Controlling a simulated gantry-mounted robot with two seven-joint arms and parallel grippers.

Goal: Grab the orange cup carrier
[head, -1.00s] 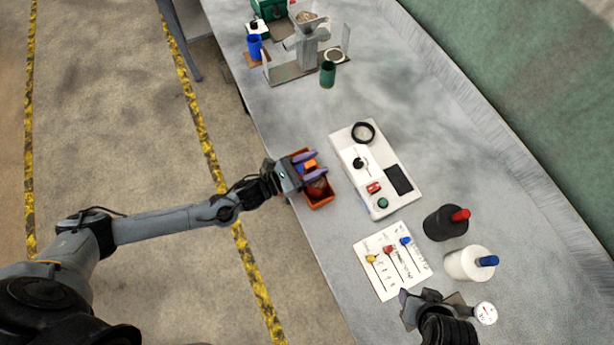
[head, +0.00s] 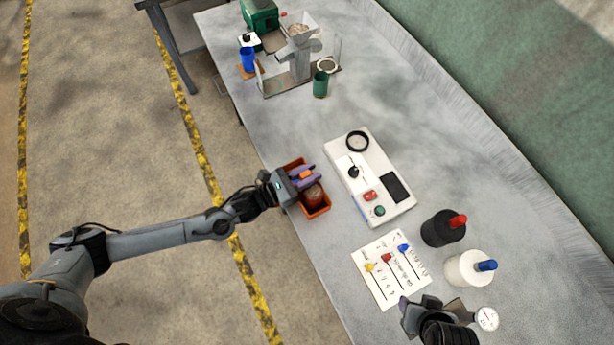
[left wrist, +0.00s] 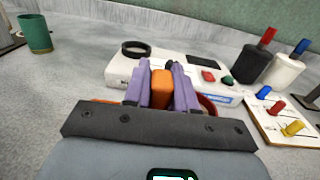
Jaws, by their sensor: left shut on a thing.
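The orange cup carrier (head: 318,213) is an open box near the left edge of the bench, with a reddish-brown cup (head: 313,194) in it. My left gripper (head: 307,174) is over the carrier. Its purple fingers are shut on the carrier's orange handle, which also shows between the fingers in the left wrist view (left wrist: 162,88). In that view my gripper body hides most of the carrier. My right gripper (head: 432,305) is near the bench's front, by the white card, apart from the carrier; its finger gap is not clear.
A white device (head: 368,175) with a black ring and dark panel stands just right of the carrier. A card with coloured knobs (head: 391,268), a black bottle (head: 441,229) and a white bottle (head: 465,268) stand nearer. A green cup (head: 320,84) and grey machine stand at the back.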

